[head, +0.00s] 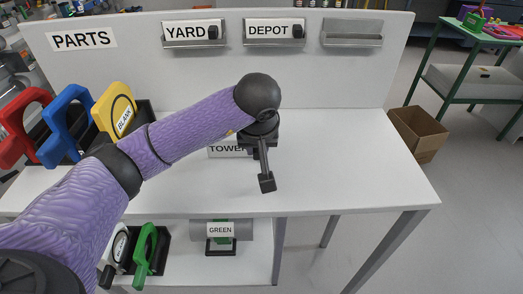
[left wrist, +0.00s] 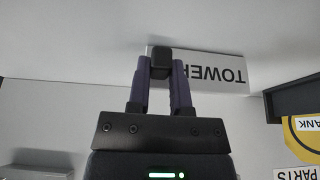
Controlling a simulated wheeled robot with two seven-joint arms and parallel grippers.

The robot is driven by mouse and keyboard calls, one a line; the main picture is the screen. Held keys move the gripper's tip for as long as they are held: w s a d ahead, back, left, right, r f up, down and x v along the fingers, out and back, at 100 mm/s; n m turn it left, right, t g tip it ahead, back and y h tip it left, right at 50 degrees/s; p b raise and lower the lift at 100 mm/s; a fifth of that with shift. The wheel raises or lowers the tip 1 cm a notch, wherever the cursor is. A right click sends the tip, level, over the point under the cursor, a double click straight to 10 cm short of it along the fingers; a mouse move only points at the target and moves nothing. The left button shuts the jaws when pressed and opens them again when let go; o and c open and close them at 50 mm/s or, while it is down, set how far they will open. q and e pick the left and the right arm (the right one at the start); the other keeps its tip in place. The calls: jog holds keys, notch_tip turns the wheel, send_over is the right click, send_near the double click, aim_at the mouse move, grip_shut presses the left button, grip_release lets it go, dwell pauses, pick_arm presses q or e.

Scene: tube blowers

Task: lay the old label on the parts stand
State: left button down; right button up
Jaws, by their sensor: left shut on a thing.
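The old label, white with black letters TOWER (head: 226,151), shows just left of my left gripper (head: 259,147) over the white table. In the left wrist view it shows upside down (left wrist: 222,70). My left gripper (left wrist: 160,68) is shut on the dark knob at the label's end, and the fingers cover part of the lettering. I cannot tell whether the label touches the table. A white PARTS sign (head: 82,40) is on the back panel at the left, above a black stand (head: 146,108) that my arm partly hides. My right gripper is not in view.
Red (head: 22,125), blue (head: 68,122) and yellow BLANK (head: 117,112) pieces stand at the left. YARD (head: 187,32) and DEPOT (head: 269,31) labels hang in holders beside an empty holder (head: 352,38). The table's right side (head: 350,165) is clear.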

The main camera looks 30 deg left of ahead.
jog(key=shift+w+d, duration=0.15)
pick_arm(q)
jog(key=c, duration=0.7)
grip_release()
jog(key=shift+f, duration=0.1)
jog(key=shift+o, duration=0.8)
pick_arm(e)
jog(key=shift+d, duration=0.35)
pick_arm(q)
jog(key=p+v, duration=0.5)
jog(key=v, duration=0.7)
jog(key=shift+r, duration=0.2)
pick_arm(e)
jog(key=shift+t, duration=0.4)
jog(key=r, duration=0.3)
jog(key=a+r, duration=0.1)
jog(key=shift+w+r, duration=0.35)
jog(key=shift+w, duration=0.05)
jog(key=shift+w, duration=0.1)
